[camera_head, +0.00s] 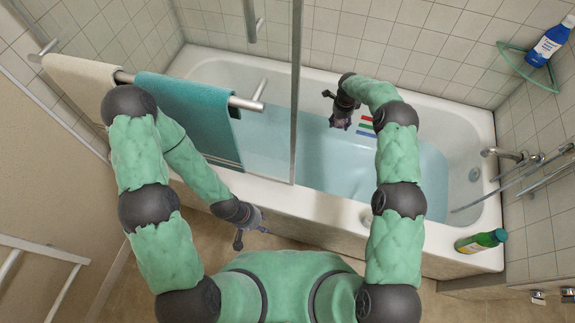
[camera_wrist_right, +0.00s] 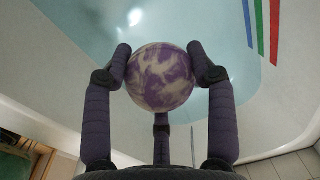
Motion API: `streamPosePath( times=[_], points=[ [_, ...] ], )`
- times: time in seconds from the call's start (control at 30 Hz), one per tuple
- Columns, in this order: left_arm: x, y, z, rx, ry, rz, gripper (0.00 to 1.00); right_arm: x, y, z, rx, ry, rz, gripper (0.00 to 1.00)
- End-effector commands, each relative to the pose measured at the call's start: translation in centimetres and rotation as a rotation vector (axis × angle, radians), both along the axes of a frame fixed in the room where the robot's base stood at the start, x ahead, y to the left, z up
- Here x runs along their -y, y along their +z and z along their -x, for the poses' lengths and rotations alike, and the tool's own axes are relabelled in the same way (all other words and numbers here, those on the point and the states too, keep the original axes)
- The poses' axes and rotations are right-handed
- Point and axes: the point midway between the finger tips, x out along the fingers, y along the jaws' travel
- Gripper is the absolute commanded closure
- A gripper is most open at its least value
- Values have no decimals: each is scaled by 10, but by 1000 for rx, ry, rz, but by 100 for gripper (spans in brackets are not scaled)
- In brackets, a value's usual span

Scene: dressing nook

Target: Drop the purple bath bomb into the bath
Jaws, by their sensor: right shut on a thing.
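The bath (camera_head: 462,130) is a long white tub of pale blue water along the tiled wall. My right gripper (camera_head: 341,119) is over the water near the far side of the bath. In the right wrist view it is shut on the purple bath bomb (camera_wrist_right: 160,78), a round ball with purple and cream swirls, with water behind it. In the head view the bath bomb is hard to make out under the gripper. My left gripper (camera_head: 251,231) hangs outside the bath in front of its near side, with its fingers spread and nothing between them.
A glass screen with a metal edge (camera_head: 297,95) stands left of my right gripper. A teal towel (camera_head: 190,112) and a cream towel (camera_head: 83,85) hang on a rail.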

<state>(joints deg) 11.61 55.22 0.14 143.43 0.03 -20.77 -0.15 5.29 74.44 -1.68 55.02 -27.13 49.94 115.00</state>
Motion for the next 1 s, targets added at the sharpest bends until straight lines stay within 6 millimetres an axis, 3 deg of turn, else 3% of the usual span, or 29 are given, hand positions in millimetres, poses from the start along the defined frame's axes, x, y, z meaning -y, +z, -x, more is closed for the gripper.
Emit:
streamPosePath(
  times=[0.27,0.3,0.37,0.77,1.0],
  points=[
    [0,0,0,0,0,0,60,0,0,-1,2,0,0,80],
    [0,0,0,0,0,0,60,0,0,-1,2,0,0,31],
    [0,0,0,0,0,0,60,0,0,-1,2,0,0,15],
    [0,0,0,0,0,0,60,0,1,0,1,0,0,15],
    [0,0,0,0,0,0,60,0,32,1,3,0,1,15]
  ],
)
